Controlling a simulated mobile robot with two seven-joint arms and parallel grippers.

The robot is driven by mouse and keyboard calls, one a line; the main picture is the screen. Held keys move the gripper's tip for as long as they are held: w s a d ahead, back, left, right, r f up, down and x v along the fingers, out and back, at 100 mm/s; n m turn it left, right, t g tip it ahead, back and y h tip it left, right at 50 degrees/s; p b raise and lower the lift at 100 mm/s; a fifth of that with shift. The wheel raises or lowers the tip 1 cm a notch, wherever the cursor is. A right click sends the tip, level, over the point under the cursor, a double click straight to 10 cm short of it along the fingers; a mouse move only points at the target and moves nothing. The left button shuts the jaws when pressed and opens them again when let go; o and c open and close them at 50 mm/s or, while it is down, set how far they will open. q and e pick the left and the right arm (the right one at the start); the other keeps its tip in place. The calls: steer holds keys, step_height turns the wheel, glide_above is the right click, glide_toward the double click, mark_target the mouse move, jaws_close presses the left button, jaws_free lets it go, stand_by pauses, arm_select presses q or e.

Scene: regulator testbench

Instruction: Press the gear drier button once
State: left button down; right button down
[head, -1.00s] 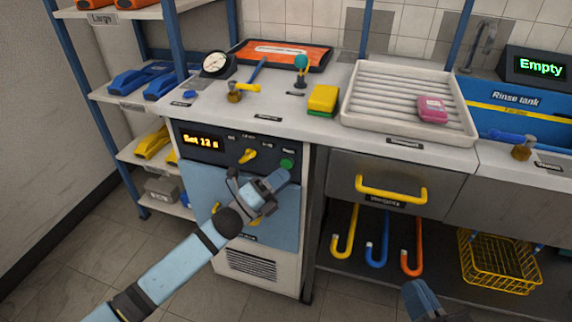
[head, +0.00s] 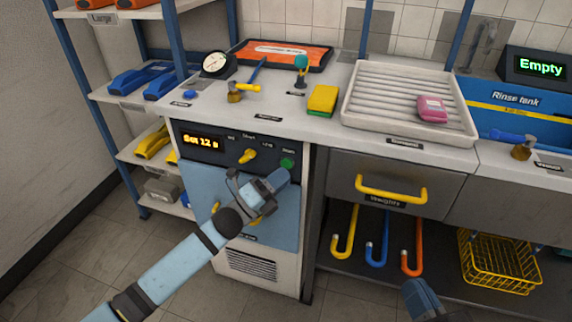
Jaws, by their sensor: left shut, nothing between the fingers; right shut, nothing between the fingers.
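The gear drier (head: 262,232) is a white cabinet with a light blue door under the counter. Its dark panel has a display (head: 201,142) with amber text that seems to read "Set 12 s", a yellow knob (head: 248,156) and a green button (head: 287,163) at the right end. My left gripper (head: 279,177) is shut and empty, its tips just below the green button; I cannot tell whether they touch it. It partly covers the door and its yellow handle. My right gripper (head: 420,296) is shut at the bottom edge, well away from the drier.
On the counter are a gauge (head: 217,64), a yellow-green sponge (head: 322,100) and a white tray (head: 352,103) with a pink block (head: 431,109). A drawer with a yellow handle (head: 391,188) is right of the drier. Hooks and a yellow basket (head: 499,262) are below.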

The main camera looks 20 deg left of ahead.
arm_select(q)
steer(key=shift+w, duration=0.45)
steer(key=shift+w, duration=0.1)
stand_by(0.4)
steer(key=shift+w+r, duration=0.1)
steer(key=shift+w, duration=0.25)
steer(key=shift+w+a+r, duration=0.15)
steer(key=shift+r, duration=0.05)
stand_by(0.4)
steer(key=shift+r, duration=0.1)
stand_by(0.4)
